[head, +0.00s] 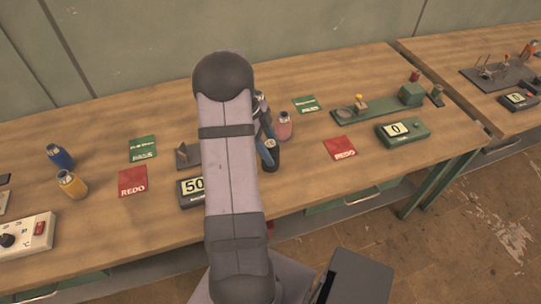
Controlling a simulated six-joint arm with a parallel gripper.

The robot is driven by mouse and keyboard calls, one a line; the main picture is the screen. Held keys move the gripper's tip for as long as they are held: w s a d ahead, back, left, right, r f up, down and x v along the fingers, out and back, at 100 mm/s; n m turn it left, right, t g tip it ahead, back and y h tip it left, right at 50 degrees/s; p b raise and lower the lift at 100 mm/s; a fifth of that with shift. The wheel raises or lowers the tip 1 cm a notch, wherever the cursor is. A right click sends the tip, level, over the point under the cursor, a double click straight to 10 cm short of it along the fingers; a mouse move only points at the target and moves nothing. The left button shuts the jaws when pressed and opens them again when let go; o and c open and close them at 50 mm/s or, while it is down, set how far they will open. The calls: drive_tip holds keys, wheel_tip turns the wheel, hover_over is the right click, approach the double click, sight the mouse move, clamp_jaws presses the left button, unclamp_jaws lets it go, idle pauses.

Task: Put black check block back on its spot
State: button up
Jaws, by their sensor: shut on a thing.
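My arm rises in front of the bench and covers its middle. My wrist, with dark and blue parts, shows just right of the arm, above the bench. The fingers of my gripper and anything between them are hidden behind the arm. I cannot make out the black check block anywhere. A meter (191,191) reading 50 stands left of the arm, partly covered by it. A second meter (401,131) reading 0 stands to the right.
Blue (60,156) and yellow (71,184) bottles stand at left, a pink bottle (284,126) beside my wrist. Red REDO cards (132,181) (340,147) and green cards (143,148) (304,104) lie flat. A grey wedge-like piece (185,157) and a green fixture (378,104) also stand here.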

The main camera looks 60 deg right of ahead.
drive_tip(key=shift+f+p, duration=0.65)
drive_tip(key=shift+f, duration=1.2)
drive_tip(key=shift+f, duration=0.15)
drive_tip(key=o, duration=1.4)
drive_tip(key=shift+c, duration=0.2)
drive_tip(key=shift+r, duration=0.25)
drive_tip(key=shift+w+r+b, duration=0.25)
drive_tip(key=shift+r+b, duration=0.05)
drive_tip(key=shift+b, duration=0.05)
drive_tip(key=b+v, duration=0.3)
drive_tip(key=v, duration=0.8)
drive_tip(key=shift+r, duration=0.15)
drive_tip(key=shift+a, duration=0.2)
